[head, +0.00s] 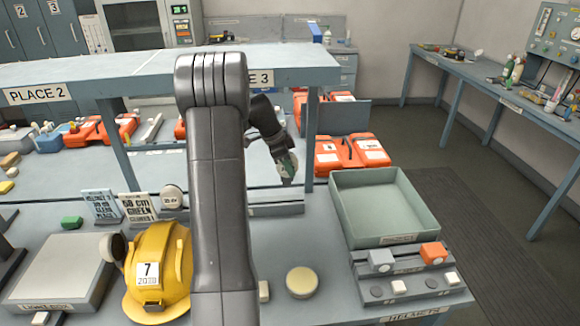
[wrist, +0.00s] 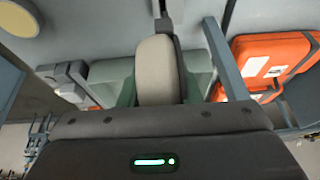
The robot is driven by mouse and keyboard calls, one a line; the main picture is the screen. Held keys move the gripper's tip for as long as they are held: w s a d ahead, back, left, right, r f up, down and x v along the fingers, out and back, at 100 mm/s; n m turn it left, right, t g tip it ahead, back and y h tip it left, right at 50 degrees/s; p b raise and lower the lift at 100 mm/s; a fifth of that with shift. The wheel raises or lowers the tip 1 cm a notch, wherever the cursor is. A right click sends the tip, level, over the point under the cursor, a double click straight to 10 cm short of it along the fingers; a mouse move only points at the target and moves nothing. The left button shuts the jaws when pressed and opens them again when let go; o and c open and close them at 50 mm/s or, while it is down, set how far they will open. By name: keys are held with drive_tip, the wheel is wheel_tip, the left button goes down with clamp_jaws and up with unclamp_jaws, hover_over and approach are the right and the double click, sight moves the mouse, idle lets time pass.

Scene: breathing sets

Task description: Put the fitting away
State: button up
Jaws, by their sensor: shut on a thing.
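My gripper (head: 287,168) hangs over the bench behind my arm, left of the green tray, in the head view. In the wrist view, my gripper (wrist: 160,92) is shut on a beige, rounded piece (wrist: 157,72) with a dark band along its right side. I take this piece to be the fitting. In the head view I cannot make it out clearly. The open green tray (head: 345,208) looks empty. A grey rack (head: 405,290) in front of it bears a grey block (head: 381,261), an orange block (head: 433,253) and small white pieces.
A yellow helmet (head: 160,265), a pale round disc (head: 302,281) and two sign cards (head: 138,208) stand on the near bench. Orange cases (head: 350,152) lie behind the tray. A raised shelf (head: 290,62) spans the bench. Bare bench shows left of the tray.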

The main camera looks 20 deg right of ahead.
sight(285, 182)
drive_tip(key=shift+b, duration=0.35)
wheel_tip(285, 182, down, 6)
drive_tip(key=b, duration=0.5)
drive_tip(key=shift+r, duration=0.1)
drive_tip(key=shift+b, duration=0.75)
idle(1.6)
drive_tip(key=shift+f+b, duration=1.75)
drive_tip(key=shift+f, duration=0.15)
drive_tip(key=o, duration=1)
drive_tip(key=shift+r, duration=0.15)
drive_tip(key=v, duration=1.3)
drive_tip(key=shift+a+r+b, duration=0.2)
drive_tip(key=shift+r+b, duration=0.05)
drive_tip(key=shift+b, duration=0.1)
